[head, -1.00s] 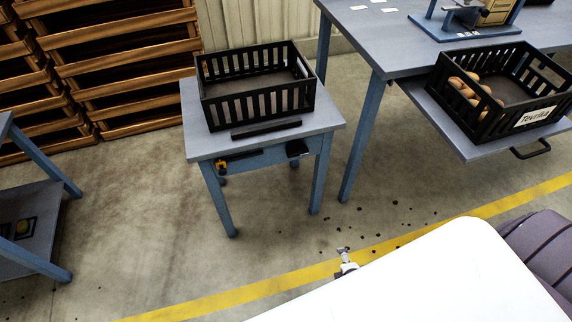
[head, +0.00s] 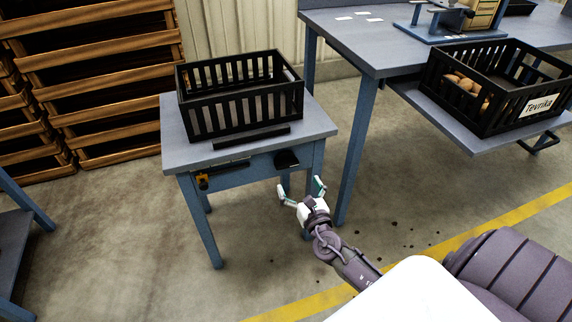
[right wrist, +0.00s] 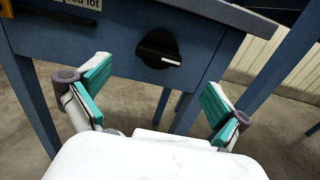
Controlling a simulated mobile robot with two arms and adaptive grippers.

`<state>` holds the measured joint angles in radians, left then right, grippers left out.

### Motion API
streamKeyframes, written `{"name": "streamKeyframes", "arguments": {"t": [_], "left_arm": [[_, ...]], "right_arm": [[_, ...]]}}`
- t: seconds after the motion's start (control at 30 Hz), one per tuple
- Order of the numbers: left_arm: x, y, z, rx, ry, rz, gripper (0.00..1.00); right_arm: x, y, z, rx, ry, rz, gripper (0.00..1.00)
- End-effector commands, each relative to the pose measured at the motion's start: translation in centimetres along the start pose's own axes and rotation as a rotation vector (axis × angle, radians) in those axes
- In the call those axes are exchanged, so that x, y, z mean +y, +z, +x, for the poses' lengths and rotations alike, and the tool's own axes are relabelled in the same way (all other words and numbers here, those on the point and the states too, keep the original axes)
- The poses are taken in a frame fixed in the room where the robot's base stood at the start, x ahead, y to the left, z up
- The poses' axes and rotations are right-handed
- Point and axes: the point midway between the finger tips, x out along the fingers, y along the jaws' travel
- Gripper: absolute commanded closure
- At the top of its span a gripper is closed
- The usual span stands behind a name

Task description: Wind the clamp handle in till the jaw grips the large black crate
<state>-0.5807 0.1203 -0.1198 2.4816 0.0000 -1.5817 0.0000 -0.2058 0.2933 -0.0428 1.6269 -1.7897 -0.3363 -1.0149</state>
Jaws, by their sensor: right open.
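The large black crate (head: 240,108) stands on a small blue-grey table. A black bar (head: 252,138), which looks like the clamp jaw, lies along the crate's front side; I cannot tell whether they touch. The clamp handle (head: 286,159) is a dark round knob on the table's front apron, right of the middle. In the right wrist view the handle (right wrist: 160,48) shows a white mark pointing right. My right gripper (head: 300,188) is open and empty, in front of and below the handle, apart from it. My left gripper is not in view.
The small table (head: 175,150) has a yellow-and-black item (head: 202,181) at its front left. A larger table (head: 350,45) stands to the right, its lower shelf holding a crate of potatoes (head: 500,90) labelled Tevrika. Wooden crates (head: 95,70) are stacked behind left.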

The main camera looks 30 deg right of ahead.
Motion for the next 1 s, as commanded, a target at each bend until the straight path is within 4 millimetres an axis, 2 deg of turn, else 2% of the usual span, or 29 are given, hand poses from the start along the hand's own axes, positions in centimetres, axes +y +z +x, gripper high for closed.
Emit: {"name": "streamKeyframes", "arguments": {"t": [0.03,0.2,0.43,0.6,0.87,1.0], "left_arm": [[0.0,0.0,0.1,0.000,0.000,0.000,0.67],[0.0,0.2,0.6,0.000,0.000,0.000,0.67],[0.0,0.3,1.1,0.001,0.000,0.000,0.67],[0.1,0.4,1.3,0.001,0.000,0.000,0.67],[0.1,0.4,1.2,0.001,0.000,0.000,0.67],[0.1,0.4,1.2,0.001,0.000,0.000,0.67]], "right_arm": [[0.0,0.1,1.4,-0.003,-0.002,0.002,0.00],[0.0,-0.1,5.0,-0.001,-0.002,0.003,0.00],[0.0,-0.2,8.4,0.001,0.000,0.004,0.00],[0.0,-0.1,9.3,0.002,-0.001,0.004,0.00],[0.0,-0.1,9.4,0.002,0.000,0.004,0.00],[0.0,-0.1,9.4,0.002,0.000,0.004,0.20]]}}
